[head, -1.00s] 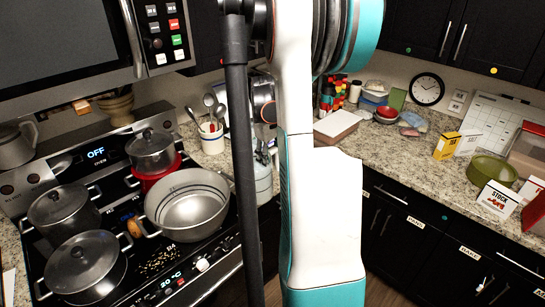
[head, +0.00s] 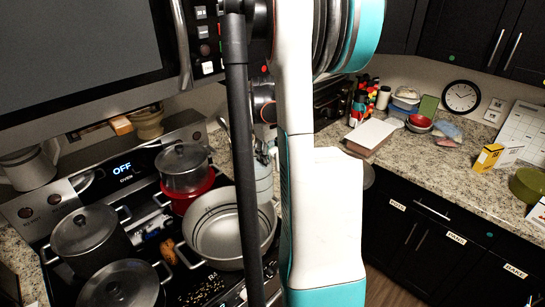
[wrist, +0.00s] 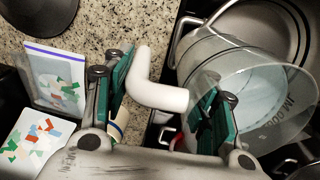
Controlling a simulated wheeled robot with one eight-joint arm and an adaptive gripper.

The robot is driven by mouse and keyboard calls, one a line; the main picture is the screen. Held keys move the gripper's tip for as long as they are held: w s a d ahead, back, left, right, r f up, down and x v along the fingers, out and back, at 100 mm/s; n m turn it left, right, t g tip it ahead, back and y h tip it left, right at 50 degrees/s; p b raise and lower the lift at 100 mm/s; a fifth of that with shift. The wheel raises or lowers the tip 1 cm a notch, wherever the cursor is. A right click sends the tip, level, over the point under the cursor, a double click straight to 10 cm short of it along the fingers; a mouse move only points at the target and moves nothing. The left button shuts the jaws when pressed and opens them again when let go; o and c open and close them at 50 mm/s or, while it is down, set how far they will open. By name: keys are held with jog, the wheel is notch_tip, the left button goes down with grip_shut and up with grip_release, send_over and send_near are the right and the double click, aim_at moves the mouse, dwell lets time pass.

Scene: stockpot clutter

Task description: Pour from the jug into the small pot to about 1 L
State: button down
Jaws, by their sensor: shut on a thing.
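In the wrist view, my gripper (wrist: 165,82) has its two green-padded fingers on either side of a thick white bent handle. The handle appears to belong to the clear jug (wrist: 255,95), which has dark printing on its wall and pale liquid inside. The jug is over or beside a metal pot rim (wrist: 304,35); I cannot tell the gap. In the head view, an open steel pot (head: 230,231) with ring marks inside stands on the stove and looks empty. It may be the small pot. My arm hides the gripper there, and I cannot clearly make out the jug.
Lidded pots stand around the open one: one by a red pot (head: 184,168), a dark one (head: 91,236) and a front one (head: 120,286). The microwave (head: 95,50) hangs over the stove. The right counter (head: 455,170) has bare room between bowls and boxes.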

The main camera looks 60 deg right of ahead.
aim_at(271, 149)
jog(key=shift+r, duration=0.15)
jog(key=shift+d+r+h+p, duration=0.1)
jog(key=shift+r+h+p, duration=0.45)
jog(key=shift+r+h, duration=0.15)
jog(key=shift+r+g+h+p, duration=0.45)
jog(key=shift+r+h, duration=0.5)
jog(key=shift+h, duration=0.35)
jog(key=shift+a+r+h+b, duration=0.35)
jog(key=shift+a+h+b, duration=0.15)
jog(key=shift+h, duration=0.2)
jog(key=shift+w+a+r+g+h+b, duration=0.2)
jog(key=shift+a+g+h+b, duration=0.15)
jog(key=shift+h+b, duration=0.35)
dwell(1.0)
jog(key=shift+w+a+g+h+b, duration=0.1)
jog(key=shift+a+g+h+b, duration=0.2)
jog(key=shift+a+h+b, duration=0.9)
dwell(2.2)
